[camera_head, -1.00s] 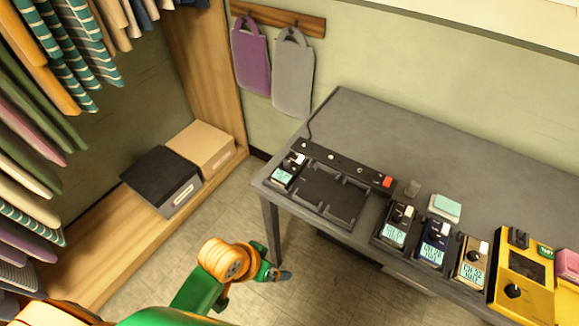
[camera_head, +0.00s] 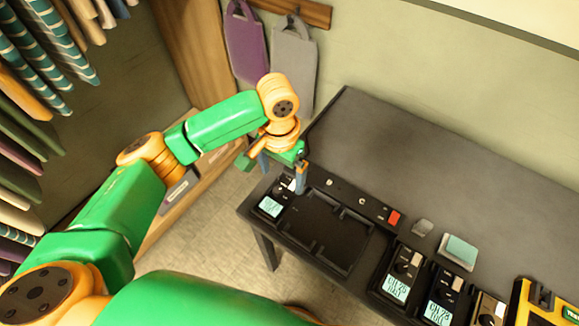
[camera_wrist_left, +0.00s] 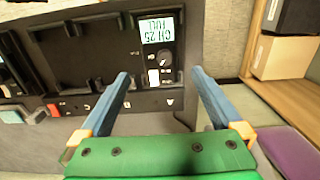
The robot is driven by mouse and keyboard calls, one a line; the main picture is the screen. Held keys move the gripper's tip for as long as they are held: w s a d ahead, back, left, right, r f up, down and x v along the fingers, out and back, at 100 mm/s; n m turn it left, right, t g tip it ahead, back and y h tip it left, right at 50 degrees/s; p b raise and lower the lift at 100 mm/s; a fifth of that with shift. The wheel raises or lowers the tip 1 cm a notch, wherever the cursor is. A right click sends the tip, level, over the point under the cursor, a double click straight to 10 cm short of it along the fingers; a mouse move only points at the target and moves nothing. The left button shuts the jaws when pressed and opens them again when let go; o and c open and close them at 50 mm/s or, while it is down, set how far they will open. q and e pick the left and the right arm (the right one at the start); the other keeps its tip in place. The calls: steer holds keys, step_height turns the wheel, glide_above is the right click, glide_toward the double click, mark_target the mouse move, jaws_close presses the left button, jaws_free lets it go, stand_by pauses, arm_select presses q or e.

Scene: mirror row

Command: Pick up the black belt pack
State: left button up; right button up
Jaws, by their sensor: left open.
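A black belt pack (camera_head: 272,204) with a lit screen sits at the left end of the black charging tray (camera_head: 335,262). In the left wrist view this belt pack (camera_wrist_left: 160,62) shows the upside-down text "CH 25 FULL". My left gripper (camera_head: 282,178) is open and empty, with blue fingers, over the back of that pack. In the left wrist view the fingers of my left gripper (camera_wrist_left: 161,76) stand apart on either side of the pack's knob end. The gap in height cannot be told. My right gripper is out of view.
The tray's middle bays are empty. Pouches hang on the wall.

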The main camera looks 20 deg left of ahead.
mark_target(279, 192)
arm_select(q)
steer(key=shift+w+a+f, duration=0.1)
steer(key=shift+w+f, duration=0.1)
steer(key=shift+w, duration=0.35)
steer(key=s+f+p, duration=0.1)
steer(key=s+f, duration=0.2)
steer(key=shift+a, duration=0.1)
step_height(279, 192, down, 2)
steer(key=shift+f, duration=0.2)
steer(key=shift+w+f, duration=0.25)
steer(key=shift+w, duration=0.25)
steer(key=shift+s+r, duration=0.15)
steer(key=shift+s, duration=0.1)
steer(key=c, duration=1.3)
steer(key=shift+w, duration=0.15)
steer(key=shift+c, duration=1.2)
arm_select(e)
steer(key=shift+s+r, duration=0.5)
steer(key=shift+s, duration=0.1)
